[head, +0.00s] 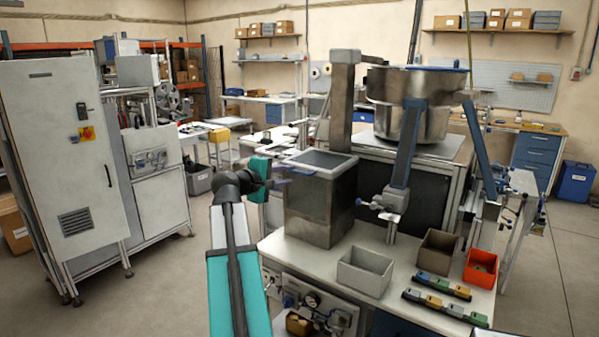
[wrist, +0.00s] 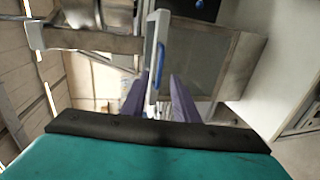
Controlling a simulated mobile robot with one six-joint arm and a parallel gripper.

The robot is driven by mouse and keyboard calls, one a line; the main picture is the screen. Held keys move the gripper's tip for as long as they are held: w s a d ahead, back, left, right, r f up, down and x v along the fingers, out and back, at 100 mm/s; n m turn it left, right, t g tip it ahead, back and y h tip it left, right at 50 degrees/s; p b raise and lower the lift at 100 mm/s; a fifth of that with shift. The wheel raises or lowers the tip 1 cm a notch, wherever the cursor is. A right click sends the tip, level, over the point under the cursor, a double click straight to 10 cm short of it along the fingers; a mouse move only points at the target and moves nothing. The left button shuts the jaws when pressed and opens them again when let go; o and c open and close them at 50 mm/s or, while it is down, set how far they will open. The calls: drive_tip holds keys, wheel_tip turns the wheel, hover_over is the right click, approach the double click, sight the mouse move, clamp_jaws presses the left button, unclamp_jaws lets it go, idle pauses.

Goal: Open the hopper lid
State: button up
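The hopper (head: 320,205) is a square grey metal bin on the white bench. Its lid (head: 318,160), a pale frame around a darker panel, lies flat and shut on top. In the wrist view, the lid's pale edge (wrist: 151,50) is seen edge-on, with a blue handle (wrist: 160,66) on it. My teal gripper (head: 277,178) is at the hopper's left side, level with the lid's edge. In the wrist view its two purple fingers (wrist: 159,97) stand apart, with the lid's edge and handle in line with the gap. I cannot tell whether they touch.
A dark post (head: 342,100) rises behind the hopper, and a large metal bowl (head: 413,118) stands behind right. A blue-grey bracket (head: 408,150) stands right of it. Grey bin (head: 365,272), brown bin (head: 437,252) and orange bin (head: 481,267) sit in front.

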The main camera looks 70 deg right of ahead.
sight(299, 172)
drive_tip(key=p+x, duration=0.2)
drive_tip(key=x, duration=0.6)
drive_tip(key=shift+d, duration=0.25)
